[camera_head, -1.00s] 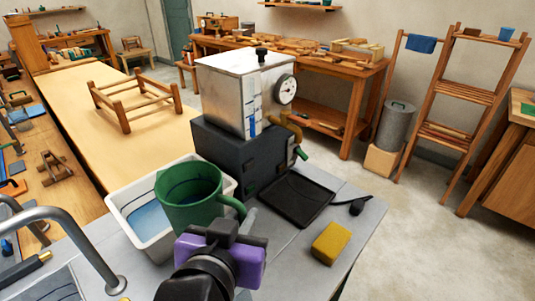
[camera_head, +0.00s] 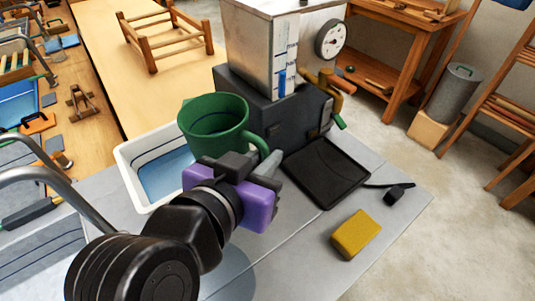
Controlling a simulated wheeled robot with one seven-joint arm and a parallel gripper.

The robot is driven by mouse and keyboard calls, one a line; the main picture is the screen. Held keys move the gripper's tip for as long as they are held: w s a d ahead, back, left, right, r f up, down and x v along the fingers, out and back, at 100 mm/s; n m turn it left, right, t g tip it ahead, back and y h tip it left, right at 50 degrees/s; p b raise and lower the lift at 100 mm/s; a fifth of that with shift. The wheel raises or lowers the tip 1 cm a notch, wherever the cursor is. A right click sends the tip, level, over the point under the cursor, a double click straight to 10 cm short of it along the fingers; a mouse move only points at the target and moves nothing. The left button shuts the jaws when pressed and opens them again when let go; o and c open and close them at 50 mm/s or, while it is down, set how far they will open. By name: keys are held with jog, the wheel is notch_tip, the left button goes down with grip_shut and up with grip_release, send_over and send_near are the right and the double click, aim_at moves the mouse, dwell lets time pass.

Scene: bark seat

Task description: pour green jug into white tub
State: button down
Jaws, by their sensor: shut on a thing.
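The green jug (camera_head: 212,128) is a mug-like vessel with a handle on its right side. It is held up over the right part of the white tub (camera_head: 127,172) and looks close to upright. My gripper (camera_head: 262,165) is shut on the green jug at its handle side; the fingertips are partly hidden by the purple gripper body. The white tub stands on the grey counter and has blue liquid or a blue floor with a dark line inside. The jug hides the tub's right back part.
A metal boiler with a dial (camera_head: 282,50) on a dark base stands right behind the jug. A black tray (camera_head: 326,172) and a yellow sponge (camera_head: 355,234) lie to the right. A curved metal tap (camera_head: 60,190) rises at the left.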

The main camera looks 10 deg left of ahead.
aim_at(250, 142)
jog(key=shift+w+a+r+n+h+p, duration=0.2)
jog(key=shift+a+r+n+p, duration=0.1)
jog(key=shift+a+p, duration=0.4)
jog(key=shift+w+a+r+n+h+p, duration=0.15)
jog(key=shift+a+r+n+p, duration=0.2)
jog(key=shift+p, duration=0.55)
jog(key=shift+r+n+g+h+p, duration=0.3)
jog(key=shift+r+n+h+p, duration=0.35)
jog(key=shift+p, duration=1.3)
jog(key=shift+a+r+n+p, duration=0.15)
jog(key=shift+r+n+p, duration=0.25)
jog(key=shift+r+p, duration=1.25)
